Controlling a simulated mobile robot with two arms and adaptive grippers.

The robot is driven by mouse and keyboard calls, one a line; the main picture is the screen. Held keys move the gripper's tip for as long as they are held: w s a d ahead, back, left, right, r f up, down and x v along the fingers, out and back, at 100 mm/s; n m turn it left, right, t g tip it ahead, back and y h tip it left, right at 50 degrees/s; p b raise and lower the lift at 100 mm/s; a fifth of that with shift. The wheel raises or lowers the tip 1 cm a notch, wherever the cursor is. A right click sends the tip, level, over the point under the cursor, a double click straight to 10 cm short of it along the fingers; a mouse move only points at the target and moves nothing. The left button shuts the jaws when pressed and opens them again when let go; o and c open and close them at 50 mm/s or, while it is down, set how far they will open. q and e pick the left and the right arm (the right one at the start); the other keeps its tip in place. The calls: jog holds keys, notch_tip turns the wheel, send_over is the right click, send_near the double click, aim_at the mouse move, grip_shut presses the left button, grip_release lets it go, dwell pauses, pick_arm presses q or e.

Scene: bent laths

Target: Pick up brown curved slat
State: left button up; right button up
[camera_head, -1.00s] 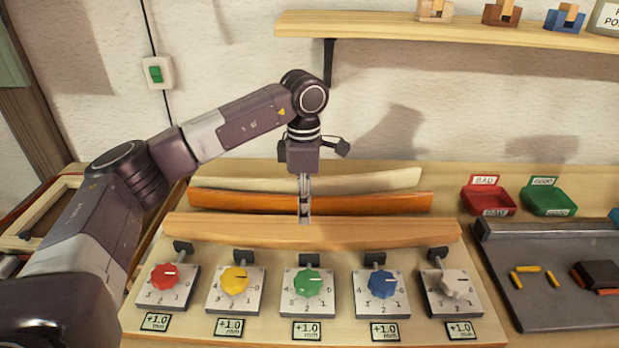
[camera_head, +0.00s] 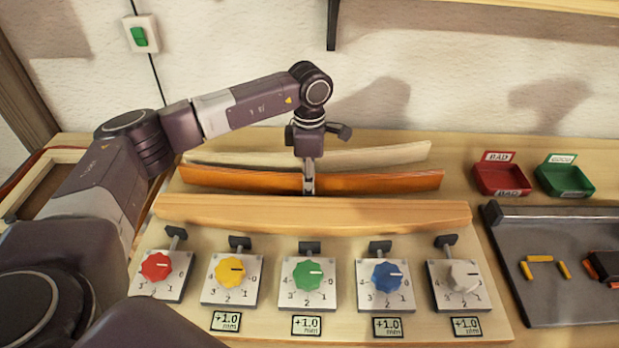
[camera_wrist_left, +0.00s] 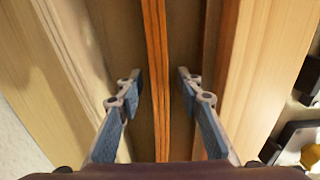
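The brown curved slat (camera_head: 235,179), orange-brown and long, stands on edge at the back of the bench, between a pale slat (camera_head: 385,154) behind and a light wooden piece (camera_head: 390,216) in front. My left gripper (camera_head: 309,188) points down at the brown slat's middle, its near finger in front of the slat. In the left wrist view the brown slat (camera_wrist_left: 155,60) runs between the two spread fingers of the left gripper (camera_wrist_left: 159,83), with a gap on both sides. The far finger is hidden in the head view. My right gripper is not in view.
Several coloured knobs, including a green one (camera_head: 307,276), line the front panel. A red bin (camera_head: 501,180) and a green bin (camera_head: 566,179) stand at the right, behind a dark tray (camera_head: 545,300). The wall rises close behind the slats.

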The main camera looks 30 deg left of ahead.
pick_arm(q)
jog(key=shift+f, duration=0.2)
jog(key=c, duration=0.4)
grip_shut()
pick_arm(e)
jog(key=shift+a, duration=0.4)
pick_arm(q)
jog(key=shift+r, duration=0.15)
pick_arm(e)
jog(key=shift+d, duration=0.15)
